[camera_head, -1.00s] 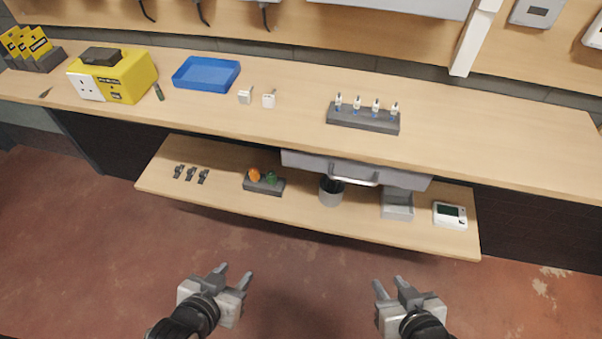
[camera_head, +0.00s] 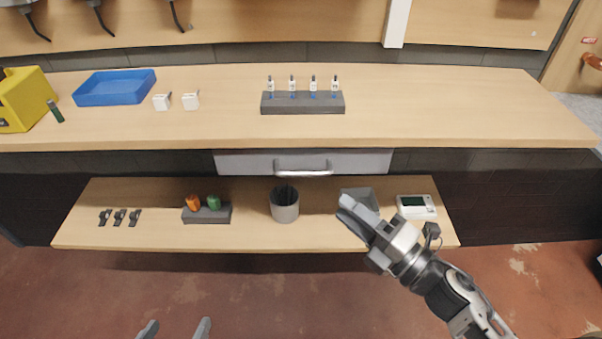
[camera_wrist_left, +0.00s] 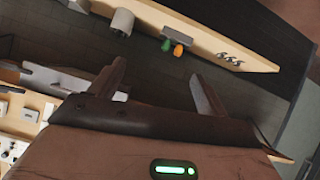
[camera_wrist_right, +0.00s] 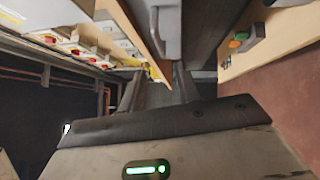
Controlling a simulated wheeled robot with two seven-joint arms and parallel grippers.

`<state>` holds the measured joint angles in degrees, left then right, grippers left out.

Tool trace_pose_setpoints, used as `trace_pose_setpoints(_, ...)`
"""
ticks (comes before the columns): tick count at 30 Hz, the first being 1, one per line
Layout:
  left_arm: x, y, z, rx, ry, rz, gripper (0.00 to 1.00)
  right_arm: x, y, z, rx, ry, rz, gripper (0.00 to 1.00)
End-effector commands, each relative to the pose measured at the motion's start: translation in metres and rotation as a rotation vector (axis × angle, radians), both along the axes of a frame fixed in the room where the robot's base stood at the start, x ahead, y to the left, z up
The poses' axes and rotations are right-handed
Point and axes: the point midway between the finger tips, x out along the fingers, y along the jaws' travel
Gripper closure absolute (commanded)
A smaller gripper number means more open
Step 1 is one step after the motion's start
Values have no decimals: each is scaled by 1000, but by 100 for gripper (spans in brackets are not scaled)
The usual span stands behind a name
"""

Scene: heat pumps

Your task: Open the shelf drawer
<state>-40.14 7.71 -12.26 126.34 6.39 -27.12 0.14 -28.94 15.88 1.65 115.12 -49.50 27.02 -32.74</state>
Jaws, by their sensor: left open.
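The shelf drawer (camera_head: 240,163) is a grey front under the worktop, with a silver bar handle (camera_head: 303,173) at its middle. It looks shut. The handle also shows at the top of the right wrist view (camera_wrist_right: 155,28). My right gripper (camera_head: 352,214) is raised in front of the lower shelf, below and right of the handle and apart from it. Its fingers are apart and empty in the right wrist view (camera_wrist_right: 157,85). My left gripper (camera_head: 175,328) is open and empty at the bottom edge, far from the drawer; its fingers show in the left wrist view (camera_wrist_left: 158,72).
The lower shelf (camera_head: 150,237) holds black clips, a dark block with orange and green pieces (camera_head: 206,213), a grey cup (camera_head: 285,204), a grey bin (camera_head: 362,196) and a white thermostat (camera_head: 416,207). The worktop (camera_head: 430,110) edge overhangs the shelf.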

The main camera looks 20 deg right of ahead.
Motion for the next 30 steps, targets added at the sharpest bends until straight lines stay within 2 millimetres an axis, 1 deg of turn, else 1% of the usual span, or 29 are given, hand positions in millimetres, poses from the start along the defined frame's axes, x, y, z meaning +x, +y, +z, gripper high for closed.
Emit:
trace_pose_setpoints(1, 0, 0, 3, 0, 1, 1, 24, 11, 6, 5, 1, -4, 1, 67)
trace_pose_setpoints(9, 0, 1, 9, 7, 9, 2, 24, 62, 34, 13, 4, -2, -1, 67)
trace_pose_setpoints(15, -2, 2, 6, 19, 18, 1, 24, 90, 50, 15, 4, 1, -2, 67)
trace_pose_setpoints(21, 0, 3, 6, 23, 16, 1, 24, 102, 57, 16, 4, 3, -2, 67)
trace_pose_setpoints(30, 3, 3, 8, 22, 8, 0, 24, 104, 58, 15, 4, 3, -2, 67)
